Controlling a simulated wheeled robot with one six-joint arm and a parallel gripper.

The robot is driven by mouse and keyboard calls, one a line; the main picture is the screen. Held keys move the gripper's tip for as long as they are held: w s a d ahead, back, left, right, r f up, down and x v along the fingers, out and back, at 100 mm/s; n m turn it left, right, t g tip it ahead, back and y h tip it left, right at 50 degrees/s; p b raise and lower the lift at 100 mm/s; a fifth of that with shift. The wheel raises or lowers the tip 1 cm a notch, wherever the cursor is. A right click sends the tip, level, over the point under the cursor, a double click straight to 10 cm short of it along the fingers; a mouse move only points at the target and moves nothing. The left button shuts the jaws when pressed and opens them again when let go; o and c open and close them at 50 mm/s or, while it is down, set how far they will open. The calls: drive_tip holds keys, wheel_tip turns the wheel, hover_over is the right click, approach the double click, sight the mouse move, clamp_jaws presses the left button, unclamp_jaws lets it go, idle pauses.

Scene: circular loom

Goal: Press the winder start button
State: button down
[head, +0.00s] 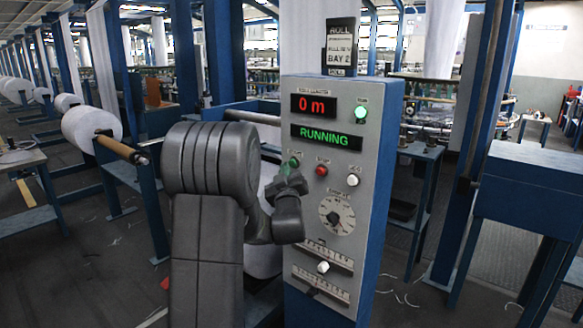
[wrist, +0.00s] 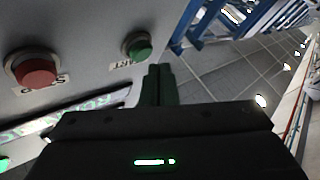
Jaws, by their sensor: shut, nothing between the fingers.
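The winder's grey control panel (head: 370,115) stands upright in the middle of the head view. The green start button (head: 294,161) shows just above my gripper (head: 286,172), partly hidden by it. In the wrist view the green start button (wrist: 138,46) sits on the panel just beyond and slightly left of the fingertips of my gripper (wrist: 158,70). The fingers are shut together and empty. I cannot tell whether they touch the button. The displays read "0 m" (head: 314,105) and "RUNNING" (head: 326,137), and a green lamp (head: 361,112) is lit.
A red button (head: 321,170) and a white button (head: 352,180) sit right of the start button; the red button (wrist: 32,70) is left in the wrist view. A dial (head: 337,215) and slider knob (head: 323,267) are below. A blue table (head: 535,160) stands right.

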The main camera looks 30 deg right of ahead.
drive_tip(key=a+b, duration=0.1)
drive_tip(key=s+a+b, duration=0.1)
drive_tip(key=a, duration=0.1)
drive_tip(key=s+a+b, duration=0.1)
drive_tip(key=shift+a, duration=0.35)
idle(0.7)
drive_tip(key=d+p, duration=0.1)
drive_tip(key=p, duration=0.1)
drive_tip(key=w+p, duration=0.1)
drive_tip(key=p, duration=0.2)
drive_tip(key=shift+d+r, duration=0.25)
drive_tip(key=shift+d, duration=0.15)
drive_tip(key=p, duration=0.3)
drive_tip(key=shift+s+a, duration=0.15)
drive_tip(key=shift+s, duration=0.05)
